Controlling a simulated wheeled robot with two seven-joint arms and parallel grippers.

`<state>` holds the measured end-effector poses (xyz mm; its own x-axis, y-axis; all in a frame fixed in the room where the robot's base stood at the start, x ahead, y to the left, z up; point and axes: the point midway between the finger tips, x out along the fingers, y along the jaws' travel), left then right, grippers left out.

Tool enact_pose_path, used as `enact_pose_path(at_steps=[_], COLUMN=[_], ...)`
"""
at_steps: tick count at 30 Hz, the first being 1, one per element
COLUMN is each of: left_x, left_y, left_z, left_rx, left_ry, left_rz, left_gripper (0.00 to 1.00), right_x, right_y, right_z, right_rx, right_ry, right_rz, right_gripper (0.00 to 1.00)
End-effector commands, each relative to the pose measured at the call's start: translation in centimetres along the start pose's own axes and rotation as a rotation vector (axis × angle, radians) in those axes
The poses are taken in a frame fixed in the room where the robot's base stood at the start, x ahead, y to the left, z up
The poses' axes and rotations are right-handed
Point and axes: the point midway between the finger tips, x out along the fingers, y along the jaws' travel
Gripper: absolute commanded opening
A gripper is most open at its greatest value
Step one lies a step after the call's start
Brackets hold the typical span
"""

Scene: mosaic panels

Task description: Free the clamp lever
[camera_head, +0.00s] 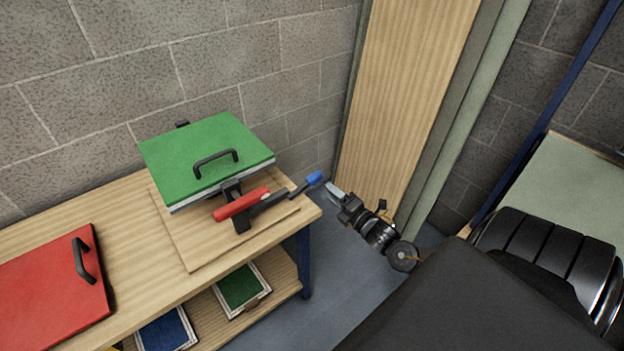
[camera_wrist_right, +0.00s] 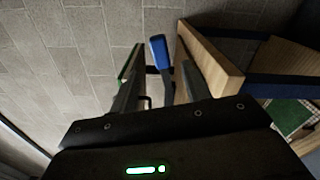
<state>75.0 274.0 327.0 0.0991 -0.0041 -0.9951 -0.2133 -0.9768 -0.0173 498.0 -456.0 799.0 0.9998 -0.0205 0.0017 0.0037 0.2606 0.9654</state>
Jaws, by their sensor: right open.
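A green panel (camera_head: 205,155) with a black handle lies on a wooden base board (camera_head: 205,258) at the bench's right end. A black clamp (camera_head: 238,215) stands at its front edge, with a red grip (camera_head: 242,205) and a dark lever arm ending in a blue tip (camera_head: 313,178) that points right, past the bench edge. My right gripper (camera_head: 333,191) is open just right of the blue tip, apart from it. In the right wrist view, the blue tip (camera_wrist_right: 157,50) shows ahead, between the lines of the open fingers (camera_wrist_right: 160,88). My left gripper is not in view.
A red panel (camera_head: 50,290) with a black handle lies on the bench (camera_head: 130,240) at the left. Blue (camera_head: 167,331) and green (camera_head: 241,288) framed panels rest on the lower shelf. A block wall stands behind, and a wooden door-like board at the right. Floor beside the bench is clear.

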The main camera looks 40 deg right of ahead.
Motion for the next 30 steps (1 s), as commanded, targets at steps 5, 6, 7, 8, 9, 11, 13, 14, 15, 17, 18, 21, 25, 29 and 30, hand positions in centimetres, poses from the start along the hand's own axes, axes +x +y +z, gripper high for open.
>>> enact_pose_path(at_steps=[5,6,7,8,9,11,13,14,15,17,18,21,25,29,30], left_x=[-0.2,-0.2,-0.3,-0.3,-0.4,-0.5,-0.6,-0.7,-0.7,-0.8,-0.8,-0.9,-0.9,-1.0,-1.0], left_y=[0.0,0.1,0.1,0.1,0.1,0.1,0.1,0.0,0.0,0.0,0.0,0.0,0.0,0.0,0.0], left_z=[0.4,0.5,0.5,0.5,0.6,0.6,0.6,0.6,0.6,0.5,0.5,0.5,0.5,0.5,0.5], left_rx=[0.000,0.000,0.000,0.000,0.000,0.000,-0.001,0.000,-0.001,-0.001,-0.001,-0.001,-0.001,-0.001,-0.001], left_ry=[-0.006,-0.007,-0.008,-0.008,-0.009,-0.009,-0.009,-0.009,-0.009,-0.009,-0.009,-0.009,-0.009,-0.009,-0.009], left_rz=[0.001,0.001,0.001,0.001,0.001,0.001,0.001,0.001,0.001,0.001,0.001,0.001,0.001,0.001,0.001], left_gripper=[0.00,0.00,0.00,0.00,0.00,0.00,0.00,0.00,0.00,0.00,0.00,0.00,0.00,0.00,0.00], right_x=[0.6,1.1,1.5,1.9,2.7,3.8,5.2,5.8,6.5,7.6,8.2,9.4,10.4,10.8,10.8], right_y=[0.1,0.1,0.1,0.2,0.2,0.2,0.2,0.2,0.2,0.1,0.1,0.0,0.0,-0.1,-0.1], right_z=[0.0,0.0,0.1,0.1,0.1,0.1,0.1,0.1,0.1,0.1,0.1,0.0,0.0,0.0,0.0], right_rx=[-0.001,-0.001,0.000,0.000,0.001,0.001,0.001,0.002,0.002,0.002,0.003,0.002,0.002,0.002,0.002], right_ry=[0.000,-0.001,-0.002,-0.002,-0.003,-0.003,-0.003,-0.003,-0.002,-0.003,-0.003,-0.001,-0.001,-0.001,0.000], right_rz=[0.001,0.001,0.002,0.002,0.002,0.001,0.001,0.001,0.001,0.001,0.000,-0.001,-0.002,-0.003,-0.003], right_gripper=[0.47,0.47,0.47,0.47,0.47,0.47,0.47,0.47,0.47,0.47,0.47,0.47,0.47,0.47,0.47])
